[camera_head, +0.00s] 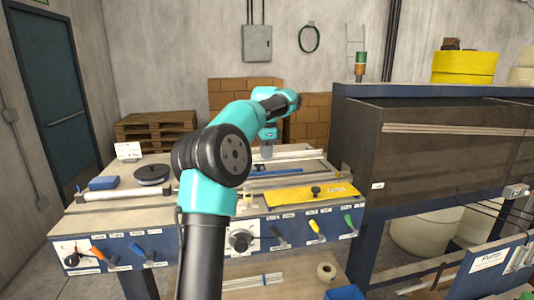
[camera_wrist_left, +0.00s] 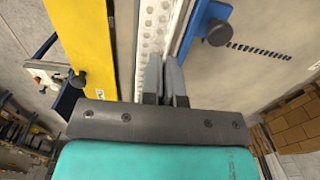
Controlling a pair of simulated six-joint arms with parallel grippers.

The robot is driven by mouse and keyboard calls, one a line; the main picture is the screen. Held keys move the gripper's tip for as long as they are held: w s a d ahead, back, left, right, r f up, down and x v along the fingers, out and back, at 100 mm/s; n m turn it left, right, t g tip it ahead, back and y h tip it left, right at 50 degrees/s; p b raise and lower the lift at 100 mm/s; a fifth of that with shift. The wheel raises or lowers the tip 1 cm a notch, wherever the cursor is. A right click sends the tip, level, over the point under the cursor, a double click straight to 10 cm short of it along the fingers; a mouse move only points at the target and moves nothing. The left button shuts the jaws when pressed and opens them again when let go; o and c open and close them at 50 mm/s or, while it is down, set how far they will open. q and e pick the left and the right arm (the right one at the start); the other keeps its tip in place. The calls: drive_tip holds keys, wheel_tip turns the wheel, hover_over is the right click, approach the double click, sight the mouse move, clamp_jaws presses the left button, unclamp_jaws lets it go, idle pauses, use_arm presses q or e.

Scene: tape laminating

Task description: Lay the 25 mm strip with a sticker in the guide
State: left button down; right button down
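My left gripper (camera_head: 267,150) reaches down over the middle of the workbench, behind the yellow plate. In the left wrist view its two grey fingers (camera_wrist_left: 165,72) stand close together with a narrow gap. I cannot tell whether they grip anything. Ahead of them runs a pale perforated track (camera_wrist_left: 153,30), possibly the guide, between the yellow plate (camera_wrist_left: 85,45) and a blue bar (camera_wrist_left: 198,25) with a dark knob. The yellow plate (camera_head: 312,194) also shows in the head view. I cannot pick out the 25 mm strip or its sticker. The right gripper does not show.
A tall dark cabinet (camera_head: 440,150) stands close on the right. Cardboard boxes (camera_head: 308,120) stand behind.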

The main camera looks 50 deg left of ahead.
sight(267, 183)
use_arm(q)
drive_tip(key=shift+f, duration=0.1)
drive_tip(key=shift+f, duration=3.55)
drive_tip(key=shift+f, duration=0.85)
idle(0.7)
drive_tip(key=c, duration=1.3)
unclamp_jaws()
drive_tip(key=shift+r, duration=3.05)
